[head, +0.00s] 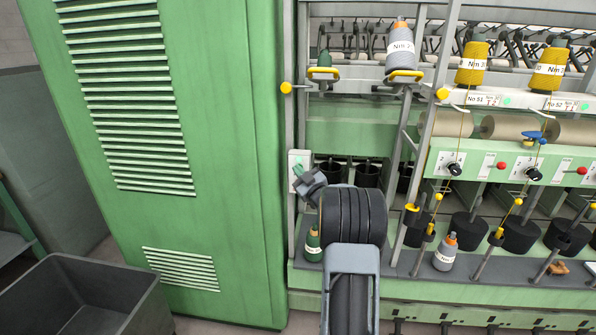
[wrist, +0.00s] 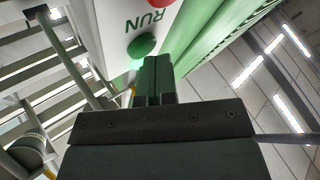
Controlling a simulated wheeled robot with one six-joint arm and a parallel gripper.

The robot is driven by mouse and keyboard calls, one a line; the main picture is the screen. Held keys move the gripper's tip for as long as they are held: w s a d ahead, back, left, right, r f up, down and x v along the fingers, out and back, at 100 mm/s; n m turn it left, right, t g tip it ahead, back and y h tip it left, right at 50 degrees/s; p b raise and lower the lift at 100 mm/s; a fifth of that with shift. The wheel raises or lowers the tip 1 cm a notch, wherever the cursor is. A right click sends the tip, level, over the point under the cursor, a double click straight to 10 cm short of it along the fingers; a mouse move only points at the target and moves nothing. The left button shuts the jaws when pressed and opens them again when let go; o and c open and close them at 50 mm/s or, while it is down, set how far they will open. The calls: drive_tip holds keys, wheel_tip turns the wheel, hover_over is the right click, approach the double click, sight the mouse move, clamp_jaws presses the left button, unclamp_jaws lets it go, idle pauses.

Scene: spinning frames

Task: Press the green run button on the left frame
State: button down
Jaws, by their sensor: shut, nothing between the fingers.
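The green run button (wrist: 141,45) shows in the wrist view on a white panel (wrist: 116,30), beside the word RUN. My gripper (wrist: 156,60) is shut and empty. Its fingertips lie just below and slightly right of the button in the wrist view; I cannot tell whether they touch it. In the head view the white panel (head: 295,158) is on the frame's left end, next to the green cabinet. My gripper (head: 299,172) is in front of it there, and the button cannot be made out clearly.
A tall green cabinet (head: 215,130) stands left of the panel. A dark bin (head: 90,300) is at the lower left. Yarn cones (head: 400,46) sit on the frame above, and a small bottle-like cone (head: 445,252) stands on the lower ledge. Yellow-tipped levers (head: 413,209) stick out at right.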

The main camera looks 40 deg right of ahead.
idle(0.5)
drive_tip(key=shift+s+a+b, duration=0.6)
drive_tip(key=shift+b, duration=0.05)
drive_tip(key=shift+s+a, duration=0.1)
drive_tip(key=shift+s+a+b, duration=1.3)
drive_tip(key=shift+s+a, duration=0.35)
drive_tip(key=shift+s, duration=0.05)
